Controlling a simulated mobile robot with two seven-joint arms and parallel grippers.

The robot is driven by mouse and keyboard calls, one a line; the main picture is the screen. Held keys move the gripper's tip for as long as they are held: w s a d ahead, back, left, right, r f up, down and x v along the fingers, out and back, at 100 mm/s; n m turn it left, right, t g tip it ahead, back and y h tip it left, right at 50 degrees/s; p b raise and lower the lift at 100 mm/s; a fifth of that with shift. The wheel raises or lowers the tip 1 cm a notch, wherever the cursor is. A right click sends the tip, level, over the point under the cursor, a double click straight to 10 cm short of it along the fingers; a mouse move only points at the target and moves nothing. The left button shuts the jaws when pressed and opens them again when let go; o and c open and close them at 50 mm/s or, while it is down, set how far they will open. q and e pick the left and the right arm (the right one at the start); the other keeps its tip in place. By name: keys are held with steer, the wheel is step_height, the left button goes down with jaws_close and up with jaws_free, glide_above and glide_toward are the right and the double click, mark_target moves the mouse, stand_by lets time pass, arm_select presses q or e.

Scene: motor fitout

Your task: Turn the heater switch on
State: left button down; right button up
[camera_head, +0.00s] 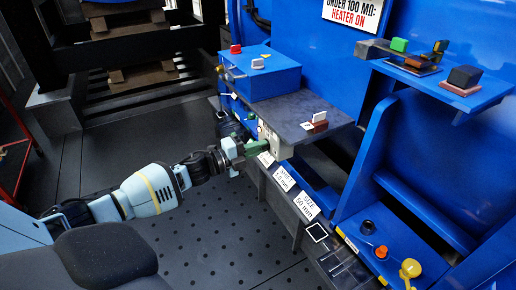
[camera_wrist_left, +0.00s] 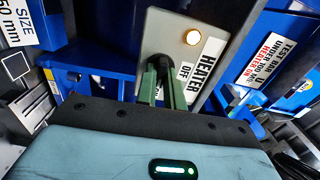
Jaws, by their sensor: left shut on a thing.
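The heater panel (camera_wrist_left: 168,30) is a pale plate with a HEATER label (camera_wrist_left: 207,62), the word OFF beside my fingers, and a glowing orange lamp (camera_wrist_left: 193,37). In the head view the panel (camera_head: 268,136) is on the front end of the grey shelf. My left gripper (camera_head: 262,147) reaches it from the left. In the left wrist view its green fingers (camera_wrist_left: 163,72) are closed against the panel, below the lamp, on the heater switch. My right gripper is not in view.
A blue box (camera_head: 262,72) with a red knob stands on the grey shelf (camera_head: 300,106), near a small brown block with a white tag. Labelled size slots (camera_head: 305,205) run below. Small parts sit on the blue shelf at upper right. The perforated floor is clear.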

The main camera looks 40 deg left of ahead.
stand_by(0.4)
arm_select(q)
steer(key=c, duration=1.5)
jaws_free()
steer(key=v, duration=0.8)
steer(key=shift+p, duration=0.45)
steer(key=shift+w, duration=0.1)
